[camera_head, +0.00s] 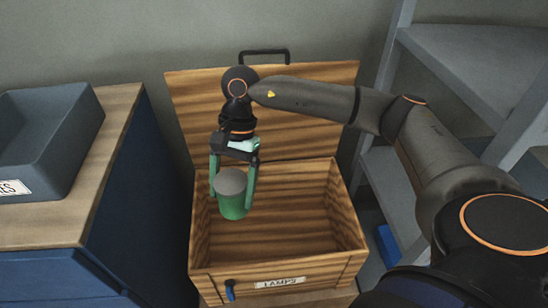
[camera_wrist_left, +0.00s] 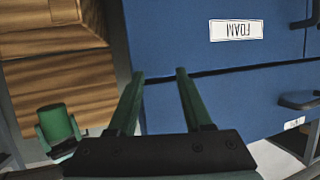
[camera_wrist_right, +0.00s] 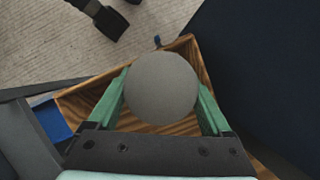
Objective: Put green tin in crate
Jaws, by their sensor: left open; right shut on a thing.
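The green tin (camera_head: 233,202) has a grey lid and is held upright between the fingers of my right gripper (camera_head: 233,190). In the right wrist view its round grey lid (camera_wrist_right: 162,88) sits between the green fingers. The tin is over the left part of the open wooden crate (camera_head: 290,267), which carries a LAMPS label. In the head view I cannot tell how far the tin's bottom is above the crate floor. My left gripper (camera_wrist_left: 155,100) is open and empty in front of blue drawers; the tin also shows at the left wrist view's lower left (camera_wrist_left: 56,124).
The crate's lid (camera_head: 310,115) stands open behind it. On the left is a blue cabinet (camera_head: 110,235) with a wooden top and a grey bin (camera_head: 50,140). Grey shelving (camera_head: 480,75) stands on the right. A blue thing (camera_head: 390,243) lies low beside the crate.

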